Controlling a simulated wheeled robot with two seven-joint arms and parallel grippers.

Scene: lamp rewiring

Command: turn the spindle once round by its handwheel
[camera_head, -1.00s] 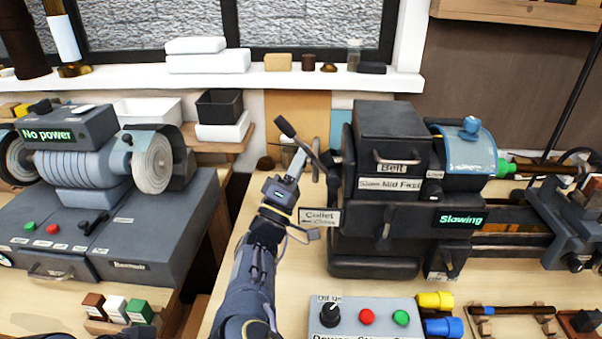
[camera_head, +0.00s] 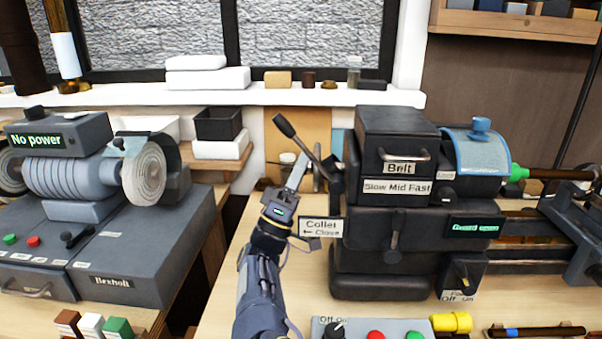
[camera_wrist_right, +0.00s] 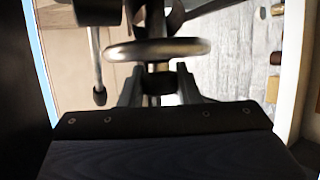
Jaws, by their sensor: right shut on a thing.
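The handwheel (camera_head: 318,178) is a thin metal wheel seen nearly edge-on at the left end of the dark lathe headstock (camera_head: 385,225). My right gripper (camera_head: 300,170) reaches up to it from the front and is shut on it. In the right wrist view the handwheel (camera_wrist_right: 160,50) lies across the tips of my right gripper (camera_wrist_right: 160,88); the exact contact is blurred. The spindle is mostly hidden inside the headstock. A green end piece (camera_head: 518,172) with a brown rod shows at the right of the blue guard (camera_head: 478,155). My left gripper is out of view.
A black-knobbed lever (camera_head: 285,126) rises close by the handwheel. A "Collet Close" sign (camera_head: 321,228) hangs just right of my wrist. A buffing machine (camera_head: 95,240) stands at left. A control box (camera_head: 375,329) is at the front edge.

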